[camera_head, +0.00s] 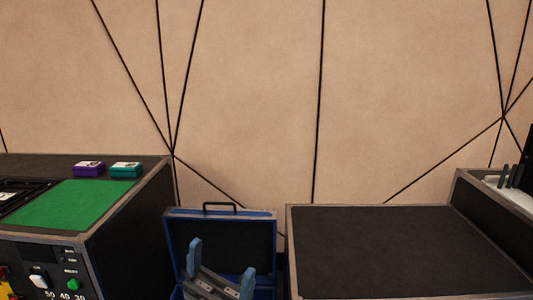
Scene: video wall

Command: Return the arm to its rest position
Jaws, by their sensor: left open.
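My left gripper (221,271) shows at the bottom of the head view, left of centre. Its two blue-grey fingers point up and stand apart, with nothing between them. It is in front of an open blue case (222,240) with a dark lining and a black handle on top. The lower part of the case is mostly hidden by the gripper and the picture's edge. My right gripper is not in view.
A black console with a green mat (62,205) stands at left. A purple box (88,169) and a teal box (126,169) sit on its back edge. A bare black case top (390,245) is at right. A white device (513,190) sits at far right.

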